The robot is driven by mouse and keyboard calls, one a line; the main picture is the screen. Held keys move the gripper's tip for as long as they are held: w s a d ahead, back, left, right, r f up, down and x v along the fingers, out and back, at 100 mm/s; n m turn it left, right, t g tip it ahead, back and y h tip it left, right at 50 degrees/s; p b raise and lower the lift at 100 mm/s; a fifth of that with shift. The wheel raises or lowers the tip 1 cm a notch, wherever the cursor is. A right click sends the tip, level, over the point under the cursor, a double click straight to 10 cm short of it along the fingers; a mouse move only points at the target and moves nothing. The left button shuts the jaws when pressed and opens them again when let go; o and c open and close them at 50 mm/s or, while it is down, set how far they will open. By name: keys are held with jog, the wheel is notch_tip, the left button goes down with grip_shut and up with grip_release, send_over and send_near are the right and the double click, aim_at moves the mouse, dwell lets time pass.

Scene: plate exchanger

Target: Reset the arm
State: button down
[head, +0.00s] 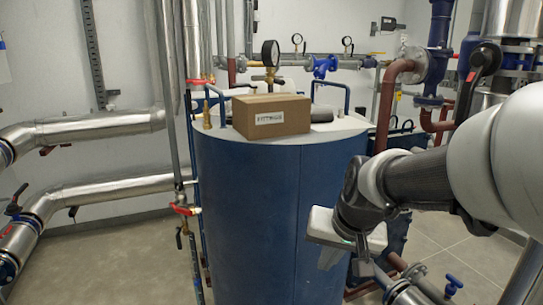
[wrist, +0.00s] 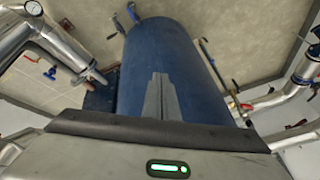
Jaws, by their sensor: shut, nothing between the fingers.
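My gripper (head: 329,258) hangs in front of the right side of the large blue tank in the head view, below the level of its top. In the wrist view my gripper (wrist: 160,85) shows as two grey fingers together, shut and empty, with the blue tank behind them. My arm reaches in from the right edge of the head view and bends down to the hand. The blue tank (head: 245,200) stands upright in the middle; it also shows in the wrist view (wrist: 195,60).
A cardboard box (head: 272,117) with a white label sits on the tank top, beside a dark cylinder (head: 322,116). Silver pipes (head: 100,125) run along the left wall. Red-brown pipes (head: 386,100) and blue valves (head: 325,66) stand behind and right. Bare floor (head: 110,265) shows at left.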

jog(key=s+d+r+n+h+p, duration=0.1)
jog(key=s+r, duration=0.2)
jog(key=s, duration=0.5)
jog(key=s+d+r+n, duration=0.1)
jog(key=s+d+r, duration=0.15)
jog(key=s, duration=0.55)
notch_tip(320, 180, up, 20)
jog(key=p, duration=2)
jog(key=shift+w+a+r+t, duration=0.15)
jog(key=shift+w+a+t, duration=0.25)
jog(key=shift+a, duration=0.1)
